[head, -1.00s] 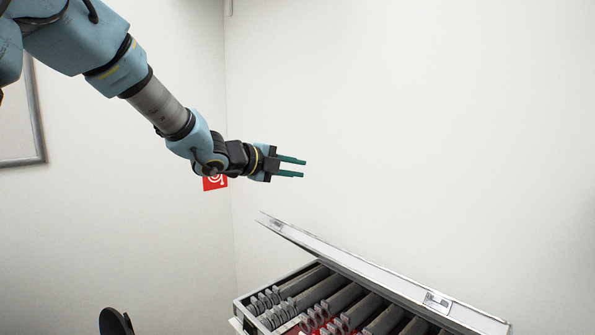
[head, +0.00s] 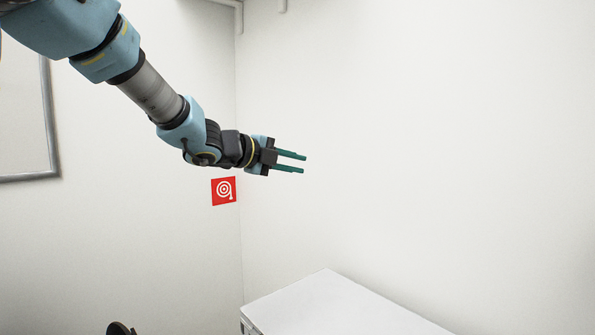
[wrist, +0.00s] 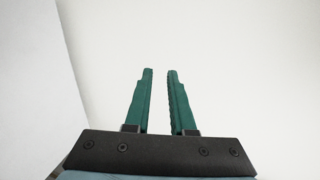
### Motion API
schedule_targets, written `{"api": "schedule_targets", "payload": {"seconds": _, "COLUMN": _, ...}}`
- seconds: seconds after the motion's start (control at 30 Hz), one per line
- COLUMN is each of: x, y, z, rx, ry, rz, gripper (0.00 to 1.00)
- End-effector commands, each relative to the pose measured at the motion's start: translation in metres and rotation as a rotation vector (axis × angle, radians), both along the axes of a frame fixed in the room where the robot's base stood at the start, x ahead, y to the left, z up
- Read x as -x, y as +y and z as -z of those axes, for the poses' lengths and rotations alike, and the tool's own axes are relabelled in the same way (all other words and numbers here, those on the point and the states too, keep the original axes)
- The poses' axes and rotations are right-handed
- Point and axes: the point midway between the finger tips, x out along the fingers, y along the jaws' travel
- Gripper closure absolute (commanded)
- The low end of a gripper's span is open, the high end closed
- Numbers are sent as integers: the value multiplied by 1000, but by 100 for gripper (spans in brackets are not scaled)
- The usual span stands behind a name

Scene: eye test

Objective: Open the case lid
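My gripper (head: 304,164) is in the air well above and apart from the case, pointing right. Its two green fingers are parted with nothing between them. The wrist view also shows the empty gripper (wrist: 160,73) against bare wall, with no case in sight.
A red sign (head: 223,191) is on the left wall, below my arm. A grey-framed panel (head: 25,120) hangs at the far left. A dark rounded object (head: 119,328) shows at the bottom left edge. The space around my gripper is clear.

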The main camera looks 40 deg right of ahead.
Motion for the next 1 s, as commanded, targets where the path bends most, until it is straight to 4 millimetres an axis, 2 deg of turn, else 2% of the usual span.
{"api": "schedule_targets", "payload": {"seconds": 0.37, "x": -1, "y": 10, "z": -20, "rx": 0, "ry": -1, "rz": -2, "gripper": 78}}
{"api": "schedule_targets", "payload": {"seconds": 1.0, "x": 0, "y": 14, "z": -21, "rx": 0, "ry": -2, "rz": 0, "gripper": 78}}
